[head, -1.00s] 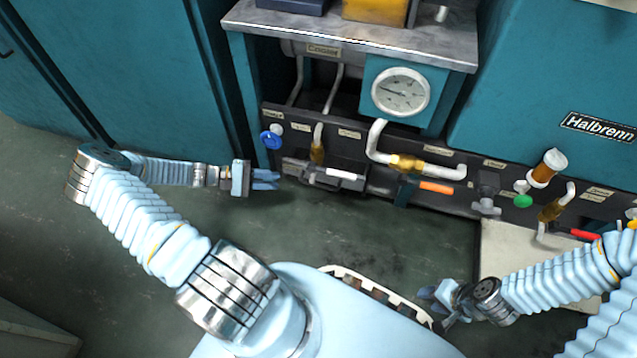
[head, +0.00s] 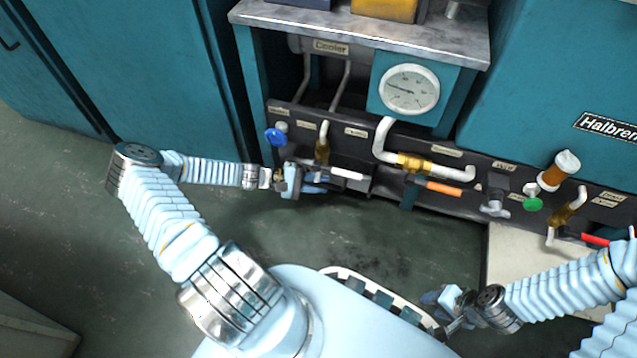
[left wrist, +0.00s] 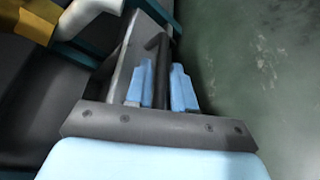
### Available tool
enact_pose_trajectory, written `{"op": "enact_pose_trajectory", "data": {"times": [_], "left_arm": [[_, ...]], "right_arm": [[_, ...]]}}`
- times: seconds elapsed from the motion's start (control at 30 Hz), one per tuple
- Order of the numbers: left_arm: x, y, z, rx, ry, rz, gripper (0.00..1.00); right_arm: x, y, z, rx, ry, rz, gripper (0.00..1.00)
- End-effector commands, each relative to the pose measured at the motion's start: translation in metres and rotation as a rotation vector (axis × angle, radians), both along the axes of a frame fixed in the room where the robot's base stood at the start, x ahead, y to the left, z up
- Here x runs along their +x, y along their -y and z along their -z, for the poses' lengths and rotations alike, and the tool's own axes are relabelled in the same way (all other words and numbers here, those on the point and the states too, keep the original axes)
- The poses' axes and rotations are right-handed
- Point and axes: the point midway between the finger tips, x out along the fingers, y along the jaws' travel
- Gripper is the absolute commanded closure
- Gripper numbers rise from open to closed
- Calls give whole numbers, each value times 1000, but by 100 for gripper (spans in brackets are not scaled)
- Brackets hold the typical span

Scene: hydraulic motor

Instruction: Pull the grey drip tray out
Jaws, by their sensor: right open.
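The grey drip tray (head: 352,187) sits low in the dark panel under the cooler bench, left of the gauge. It also shows in the left wrist view (left wrist: 127,58), with its dark bar handle (left wrist: 157,45). My left gripper (head: 320,180) is at the tray's front. In the left wrist view its two blue fingers (left wrist: 164,88) stand on either side of the handle and look open, with the bar between them; contact is unclear. My right gripper (head: 432,308) is open and empty, low on the right, away from the tray.
A blue valve knob (head: 275,137) is above left of the tray. A white pipe (head: 384,140) and orange-handled valve (head: 437,187) are to its right. The pressure gauge (head: 409,89) hangs above. The green floor (head: 290,235) in front is clear.

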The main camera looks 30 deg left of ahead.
Motion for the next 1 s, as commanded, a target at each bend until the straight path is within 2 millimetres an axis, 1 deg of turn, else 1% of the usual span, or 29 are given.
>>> {"op": "enact_pose_trajectory", "data": {"times": [0.03, 0.1, 0.2, 0.5, 0.63, 0.77, 1.0], "left_arm": [[0, 0, 0, 0, 0, 0, 77], [0, 0, 0, 0, 0, 0, 88], [0, 0, 0, 0, 0, 0, 100], [-1, 0, 0, 1, -2, -1, 100], [-8, 1, -2, -2, -3, -2, 100], [-28, 6, -5, -3, -5, -2, 100], [-85, 19, -6, -3, -5, -4, 100]], "right_arm": [[0, 0, 0, 0, 0, 0, 57], [0, 0, 0, 0, 0, 0, 57], [0, 0, 0, 0, 0, 0, 57], [0, 0, 0, 0, 0, 0, 57], [0, 0, -6, 0, -1, 0, 57], [-1, 0, -20, 0, -2, -2, 57], [-2, -1, -50, 3, -9, -6, 57]]}}
